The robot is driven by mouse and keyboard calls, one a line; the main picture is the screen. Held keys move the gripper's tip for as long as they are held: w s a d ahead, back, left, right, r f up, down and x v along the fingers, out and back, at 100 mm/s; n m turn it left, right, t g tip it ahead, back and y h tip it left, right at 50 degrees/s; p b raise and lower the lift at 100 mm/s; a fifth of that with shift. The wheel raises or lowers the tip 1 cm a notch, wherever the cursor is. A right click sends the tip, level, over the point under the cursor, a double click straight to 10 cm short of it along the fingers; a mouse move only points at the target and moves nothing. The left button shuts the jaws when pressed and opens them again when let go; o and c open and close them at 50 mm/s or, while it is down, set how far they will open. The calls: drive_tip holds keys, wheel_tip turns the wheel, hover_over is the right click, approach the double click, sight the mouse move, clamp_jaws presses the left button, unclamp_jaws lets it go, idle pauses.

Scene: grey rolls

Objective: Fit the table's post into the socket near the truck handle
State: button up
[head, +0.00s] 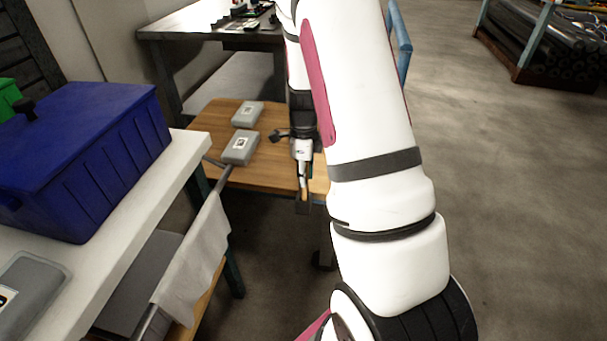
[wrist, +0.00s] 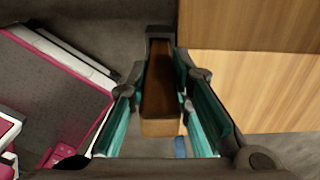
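My gripper (head: 304,180) hangs beside the front right edge of a wooden top in the head view. In the wrist view its teal-padded fingers (wrist: 162,100) are closed around a brown wooden post (wrist: 160,88), with a finger on each side. A dark piece (wrist: 160,33) is at the post's far end. The post (head: 304,194) shows small below my gripper in the head view. A blue bar (head: 402,40), possibly the truck handle, shows behind my arm. I cannot make out the socket; my arm covers much of that area.
The wooden top (head: 275,175) carries two grey boxes (head: 240,148) (head: 248,114). A white table (head: 130,245) at left bears a blue crate (head: 85,150); a cloth (head: 195,262) hangs at its side. A dark workbench (head: 190,35) stands behind. Floor at right (head: 500,200) is clear.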

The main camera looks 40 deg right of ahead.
drive_tip(key=o, duration=0.4)
drive_tip(key=shift+o, duration=0.2)
wheel_tip(320, 180, up, 12)
drive_tip(key=p, duration=0.3)
drive_tip(key=shift+r+p, duration=0.15)
drive_tip(key=shift+p, duration=0.25)
drive_tip(key=s+a+r+n+y, duration=0.1)
drive_tip(key=s+a+r+n, duration=1)
drive_tip(key=a+r+n, duration=0.35)
drive_tip(key=s+a+r+n, duration=0.1)
drive_tip(key=s+a+n, duration=0.2)
drive_tip(key=s+n, duration=0.4)
drive_tip(key=s+a+r+n+h, duration=0.1)
drive_tip(key=s+a+n, duration=0.2)
drive_tip(key=s+n, duration=0.3)
drive_tip(key=s, duration=0.5)
drive_tip(key=shift+a+n+t, duration=0.3)
drive_tip(key=shift+a+n, duration=0.05)
drive_tip(key=shift+a, duration=0.05)
